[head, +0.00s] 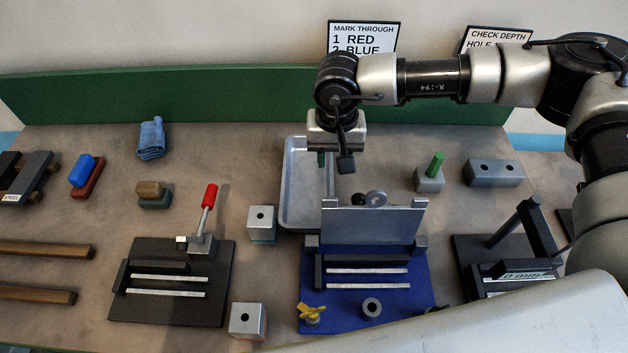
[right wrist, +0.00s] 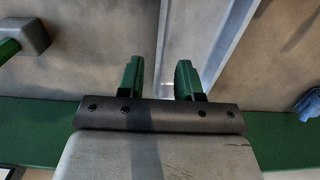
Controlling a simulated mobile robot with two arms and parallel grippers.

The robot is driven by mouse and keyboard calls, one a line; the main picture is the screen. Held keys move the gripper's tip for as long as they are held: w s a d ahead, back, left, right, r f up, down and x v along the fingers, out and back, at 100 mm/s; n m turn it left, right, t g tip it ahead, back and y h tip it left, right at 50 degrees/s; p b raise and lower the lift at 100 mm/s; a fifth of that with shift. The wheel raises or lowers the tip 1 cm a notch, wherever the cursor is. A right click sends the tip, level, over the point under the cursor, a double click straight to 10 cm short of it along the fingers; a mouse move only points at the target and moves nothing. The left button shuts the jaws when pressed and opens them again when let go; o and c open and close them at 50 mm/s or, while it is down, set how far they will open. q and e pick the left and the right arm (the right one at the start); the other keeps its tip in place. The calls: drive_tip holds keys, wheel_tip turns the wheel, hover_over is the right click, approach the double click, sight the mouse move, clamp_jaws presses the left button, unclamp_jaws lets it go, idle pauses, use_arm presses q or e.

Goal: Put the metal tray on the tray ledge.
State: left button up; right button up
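The metal tray (head: 291,212) is a shallow grey rectangular pan lying on the bench, behind the blue fixture. My right gripper (head: 323,158) is over the tray's right side near its back end. In the right wrist view the two green fingers of this gripper (right wrist: 160,78) are apart. The tray (right wrist: 228,50) shows there too, with one long rim running between the fingers in the picture. I cannot tell how far the fingertips are above that rim or beside it. I cannot pick out a tray ledge with certainty. My left gripper is not in view.
The blue fixture (head: 424,285) with an upright grey plate (head: 370,226) stands in front of the tray. A small grey block (head: 262,232) is close to its front left. A green-pegged block (head: 429,180) is to the right. Bare bench lies left of the tray.

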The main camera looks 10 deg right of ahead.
sight(330, 176)
drive_tip(key=shift+f, duration=0.8)
drive_tip(key=f+p, duration=0.1)
drive_tip(key=f, duration=0.1)
drive_tip(key=f+p, duration=0.1)
drive_tip(key=f, duration=0.1)
drive_tip(key=shift+w+a+f, duration=0.15)
drive_tip(key=shift+a, duration=0.05)
drive_tip(key=shift+f, duration=0.5)
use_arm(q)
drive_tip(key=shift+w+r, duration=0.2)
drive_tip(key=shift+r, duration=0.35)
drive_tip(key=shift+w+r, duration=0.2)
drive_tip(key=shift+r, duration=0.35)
use_arm(e)
clamp_jaws()
drive_tip(key=shift+r, duration=0.1)
